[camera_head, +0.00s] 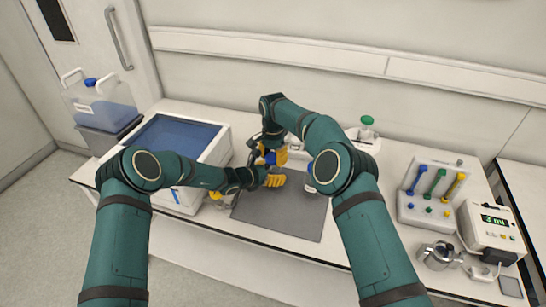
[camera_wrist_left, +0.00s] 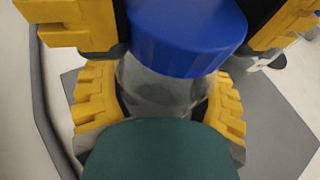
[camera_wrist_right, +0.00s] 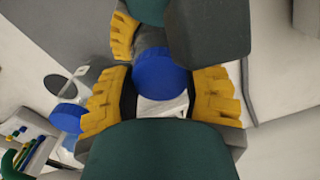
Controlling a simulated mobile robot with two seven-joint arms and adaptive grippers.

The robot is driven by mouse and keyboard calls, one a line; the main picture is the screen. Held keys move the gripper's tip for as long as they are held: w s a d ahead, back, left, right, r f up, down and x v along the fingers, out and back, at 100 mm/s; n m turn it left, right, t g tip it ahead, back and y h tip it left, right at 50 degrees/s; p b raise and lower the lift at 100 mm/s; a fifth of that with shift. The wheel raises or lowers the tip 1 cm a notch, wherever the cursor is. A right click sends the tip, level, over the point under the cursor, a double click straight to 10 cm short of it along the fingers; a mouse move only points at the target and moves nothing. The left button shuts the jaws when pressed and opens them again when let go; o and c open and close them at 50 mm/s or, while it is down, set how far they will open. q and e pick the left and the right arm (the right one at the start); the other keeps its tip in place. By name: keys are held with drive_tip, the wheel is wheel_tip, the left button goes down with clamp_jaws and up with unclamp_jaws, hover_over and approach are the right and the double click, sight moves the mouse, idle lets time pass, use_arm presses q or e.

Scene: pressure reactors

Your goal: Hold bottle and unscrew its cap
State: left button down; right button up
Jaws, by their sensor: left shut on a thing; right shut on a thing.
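A clear bottle (camera_wrist_left: 160,88) with a blue cap (camera_wrist_left: 185,35) is held above the dark mat (camera_head: 285,215) in the head view. My left gripper (camera_wrist_left: 162,100) is shut on the bottle's clear body, with a yellow finger on each side. My right gripper (camera_wrist_right: 160,88) is shut on the blue cap, which also shows in the right wrist view (camera_wrist_right: 160,74). In the left wrist view the cap sits at the top of the bottle, and I see no clear gap. In the head view the grippers hide most of the bottle.
Another blue-capped bottle (camera_wrist_right: 68,118) stands apart on the bench, close to my right arm. A blue-topped white box (camera_head: 175,140) is left of the mat. A rack with coloured handles (camera_head: 435,190), a display unit (camera_head: 493,225) and a metal vessel (camera_head: 437,255) stand right. The mat's front is clear.

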drive_tip(key=n, duration=0.3)
drive_tip(key=o, duration=1.3)
drive_tip(key=shift+c, duration=0.2)
drive_tip(key=shift+r, duration=2.3)
drive_tip(key=shift+r+m, duration=1.5)
drive_tip(key=shift+r, duration=0.1)
drive_tip(key=shift+f, duration=3.9)
